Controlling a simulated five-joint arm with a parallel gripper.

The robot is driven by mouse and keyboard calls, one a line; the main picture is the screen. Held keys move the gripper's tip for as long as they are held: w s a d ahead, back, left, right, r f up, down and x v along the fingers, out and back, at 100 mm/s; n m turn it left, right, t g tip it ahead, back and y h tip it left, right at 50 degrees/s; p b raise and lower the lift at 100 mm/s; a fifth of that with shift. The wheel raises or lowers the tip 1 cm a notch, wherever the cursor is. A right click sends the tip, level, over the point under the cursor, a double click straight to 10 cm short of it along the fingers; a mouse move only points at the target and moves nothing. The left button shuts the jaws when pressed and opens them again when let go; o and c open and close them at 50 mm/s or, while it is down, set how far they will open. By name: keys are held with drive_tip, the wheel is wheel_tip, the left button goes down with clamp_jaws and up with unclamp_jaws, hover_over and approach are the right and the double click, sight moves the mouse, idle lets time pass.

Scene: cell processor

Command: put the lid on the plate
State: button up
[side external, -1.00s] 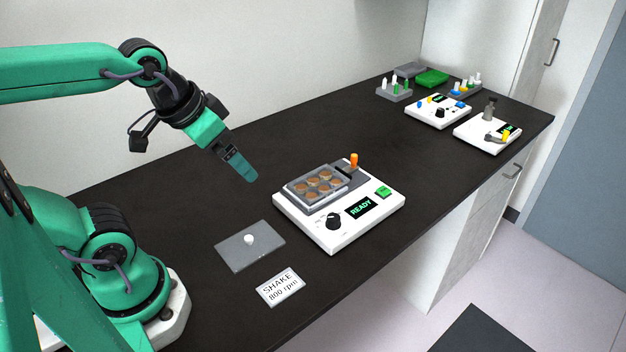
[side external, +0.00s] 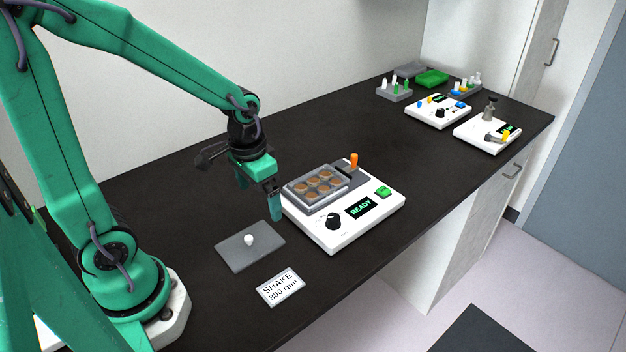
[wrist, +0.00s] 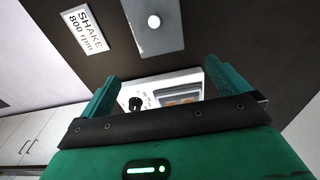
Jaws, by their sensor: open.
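The lid (side external: 262,254) is a flat grey sheet with a white round knob, lying on the dark bench. It also shows in the wrist view (wrist: 171,31), ahead of the fingers. The plate (side external: 341,190) holds several brown-filled wells and sits on the white shaker (side external: 322,243). In the wrist view the shaker (wrist: 153,84) shows between the fingers, with part of the plate (wrist: 184,97). My gripper (side external: 275,208) points down, above the bench near the shaker's left edge and behind the lid's knob. In the wrist view my gripper (wrist: 160,80) has its fingers wide apart, with nothing held.
A card reading "SHAKE 800 rpm" (side external: 281,287) lies in front of the lid. Other devices (side external: 438,111) and racks stand at the far right. The bench's back left is clear.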

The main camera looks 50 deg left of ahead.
sight(265, 235)
drive_tip(key=shift+w+a+f+g, duration=0.15)
drive_tip(key=shift+f+g, duration=0.25)
drive_tip(key=shift+f, duration=1.1)
drive_tip(key=shift+f, duration=1.25)
drive_tip(key=shift+f, duration=2.6)
drive_tip(key=c, duration=0.8)
